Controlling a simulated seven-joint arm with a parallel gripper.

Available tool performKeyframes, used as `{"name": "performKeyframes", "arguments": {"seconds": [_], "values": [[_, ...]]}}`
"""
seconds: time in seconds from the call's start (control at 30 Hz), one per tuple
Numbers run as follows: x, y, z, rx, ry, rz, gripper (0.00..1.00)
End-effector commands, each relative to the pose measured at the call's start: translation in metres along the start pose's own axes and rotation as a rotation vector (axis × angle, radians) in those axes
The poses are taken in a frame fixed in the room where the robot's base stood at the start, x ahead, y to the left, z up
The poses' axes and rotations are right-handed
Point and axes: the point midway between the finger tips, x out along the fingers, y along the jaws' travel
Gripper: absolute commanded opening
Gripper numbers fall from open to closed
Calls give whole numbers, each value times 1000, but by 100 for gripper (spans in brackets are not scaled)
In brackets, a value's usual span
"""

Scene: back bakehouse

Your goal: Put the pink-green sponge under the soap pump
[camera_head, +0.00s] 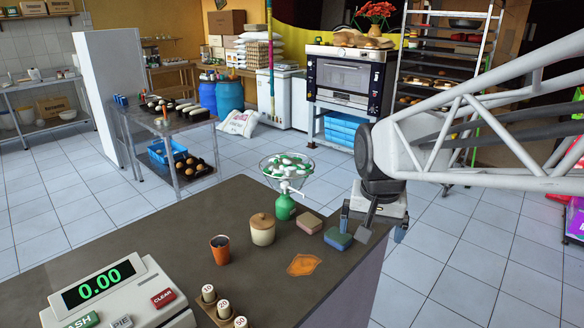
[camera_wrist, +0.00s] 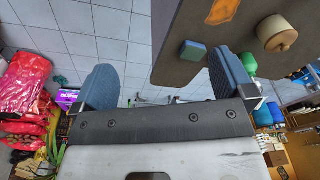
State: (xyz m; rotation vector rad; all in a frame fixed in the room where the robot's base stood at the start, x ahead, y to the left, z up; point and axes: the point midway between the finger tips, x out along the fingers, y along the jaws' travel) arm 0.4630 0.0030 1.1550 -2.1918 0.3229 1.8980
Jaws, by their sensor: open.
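The soap pump (camera_head: 285,207) is a green bottle with a white pump head, upright near the counter's far edge. The pink-green sponge (camera_head: 310,223) lies flat on the counter just right of the soap pump, apart from it, not under it. A blue-topped sponge (camera_head: 338,238) lies nearer and further right; it also shows in the wrist view (camera_wrist: 193,50). My gripper (camera_head: 354,226) is open and empty at the counter's right edge, close beside the blue-topped sponge. In the wrist view my gripper (camera_wrist: 162,62) has its fingers wide apart, and the pink-green sponge cannot be made out there.
A lidded jar (camera_head: 262,231) and an orange-brown cup (camera_head: 220,249) stand left of the sponges. An orange flat patch (camera_head: 303,264) lies in front. A wire bowl (camera_head: 286,166) shows behind the pump. Numbered pegs (camera_head: 223,308) and a till (camera_head: 118,300) occupy the near left.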

Motion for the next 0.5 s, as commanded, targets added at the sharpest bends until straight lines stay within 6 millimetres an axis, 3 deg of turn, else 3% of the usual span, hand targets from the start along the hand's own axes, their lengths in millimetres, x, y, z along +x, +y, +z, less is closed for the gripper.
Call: {"name": "performKeyframes", "arguments": {"seconds": [0.5], "values": [[33,-40,-91,190,-53,32,100]]}}
